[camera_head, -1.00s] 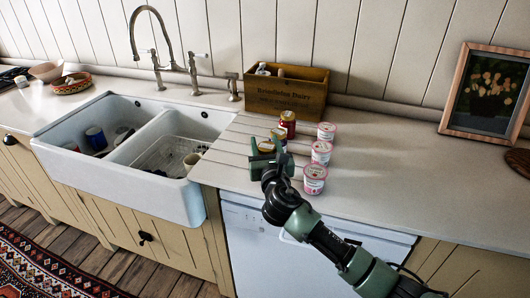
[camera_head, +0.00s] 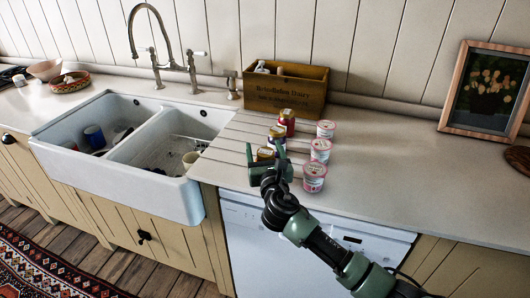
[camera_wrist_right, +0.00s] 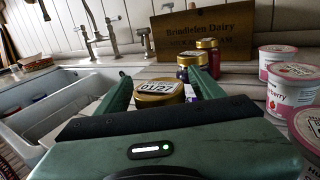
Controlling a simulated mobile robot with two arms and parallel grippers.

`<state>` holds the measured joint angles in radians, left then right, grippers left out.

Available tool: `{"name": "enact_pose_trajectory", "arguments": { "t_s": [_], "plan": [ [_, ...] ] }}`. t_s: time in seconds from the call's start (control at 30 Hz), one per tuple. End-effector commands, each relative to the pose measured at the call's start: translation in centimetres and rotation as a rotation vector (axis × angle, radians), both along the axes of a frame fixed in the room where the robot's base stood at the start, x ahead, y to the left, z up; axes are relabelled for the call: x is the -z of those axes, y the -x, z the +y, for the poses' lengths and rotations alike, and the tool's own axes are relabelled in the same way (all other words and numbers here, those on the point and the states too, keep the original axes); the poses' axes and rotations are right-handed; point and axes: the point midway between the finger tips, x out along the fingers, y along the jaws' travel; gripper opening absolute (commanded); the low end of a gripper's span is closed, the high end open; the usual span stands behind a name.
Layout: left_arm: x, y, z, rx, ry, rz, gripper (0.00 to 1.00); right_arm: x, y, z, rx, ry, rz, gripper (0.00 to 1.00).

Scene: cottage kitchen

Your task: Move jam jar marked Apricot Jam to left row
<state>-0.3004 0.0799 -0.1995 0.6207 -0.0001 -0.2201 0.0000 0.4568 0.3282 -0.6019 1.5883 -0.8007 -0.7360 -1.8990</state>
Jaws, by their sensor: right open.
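Three gold-lidded jars stand in a line on the counter: a front jar (camera_head: 265,153), a middle jar (camera_head: 277,134) and a red-bodied back jar (camera_head: 287,118). Their names are too small to read, so I cannot tell which is Apricot Jam. My right gripper (camera_head: 265,158) is open, low over the counter. In the right wrist view, the front jar's lid (camera_wrist_right: 158,88), marked 01/27, lies between its two fingers (camera_wrist_right: 160,92), with no clear grip on it; its body is mostly hidden. The other jars (camera_wrist_right: 206,58) stand just behind. My left gripper is out of view.
A row of pink-and-white tubs (camera_head: 320,150) stands close on the right of the jars. A wooden crate (camera_head: 286,90) is behind them. The white double sink (camera_head: 130,150) is on the left. The counter on the right is clear up to the picture frame (camera_head: 488,92).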

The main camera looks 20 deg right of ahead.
Motion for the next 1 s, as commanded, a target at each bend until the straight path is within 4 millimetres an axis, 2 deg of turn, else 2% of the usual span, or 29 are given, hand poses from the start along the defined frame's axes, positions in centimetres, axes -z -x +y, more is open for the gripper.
{"name": "enact_pose_trajectory", "arguments": {
  "t_s": [0.07,0.17,0.4,0.6,0.8,1.0],
  "plan": [
    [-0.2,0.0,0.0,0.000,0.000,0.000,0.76,-0.4,0.1,0.0,0.000,-0.001,-0.001,0.68],
    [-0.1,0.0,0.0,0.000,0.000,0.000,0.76,-0.2,1.5,0.1,0.000,0.000,0.000,0.68],
    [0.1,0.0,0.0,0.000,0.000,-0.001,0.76,-0.2,6.6,0.8,-0.002,0.000,0.000,0.68],
    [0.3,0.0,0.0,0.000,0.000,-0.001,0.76,-0.2,10.2,1.3,-0.002,0.000,0.000,0.68],
    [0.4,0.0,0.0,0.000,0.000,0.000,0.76,-0.3,11.8,1.5,-0.001,0.000,-0.001,0.68],
    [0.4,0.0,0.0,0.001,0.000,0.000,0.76,-0.3,11.9,1.5,0.000,0.000,-0.001,0.68]
  ]
}}
